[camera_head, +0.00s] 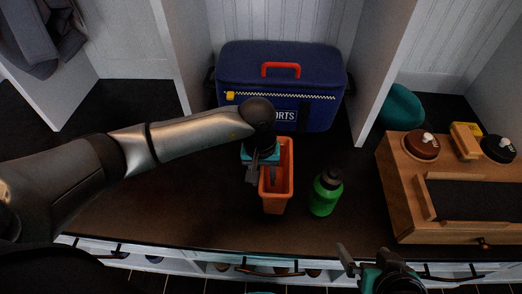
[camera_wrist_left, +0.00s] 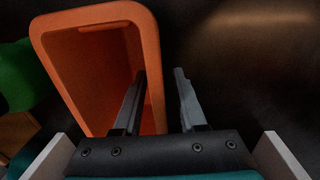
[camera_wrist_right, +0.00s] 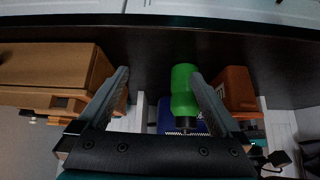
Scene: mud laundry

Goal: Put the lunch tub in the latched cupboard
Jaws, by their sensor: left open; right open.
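An orange, open-topped tub (camera_head: 276,200), which I take as the lunch tub, stands on the dark counter. It also shows in the left wrist view (camera_wrist_left: 62,38) and the right wrist view (camera_wrist_right: 238,90). My left gripper (camera_head: 262,178) is open at the tub's left wall. In the left wrist view its fingers (camera_wrist_left: 160,74) seem to straddle that wall; contact cannot be told. My right gripper (camera_head: 362,262) is open and empty near the counter's front edge, with its fingers (camera_wrist_right: 160,76) also visible. I cannot identify the latched cupboard; only handled fronts (camera_head: 268,268) show below the counter.
A green bottle (camera_head: 325,192) stands close right of the tub. A blue sports bag (camera_head: 285,62) with a red handle sits behind. A wooden box (camera_head: 410,185) with round-topped items is at the right, a teal object (camera_head: 400,105) behind it. Counter left of the tub is clear below my arm.

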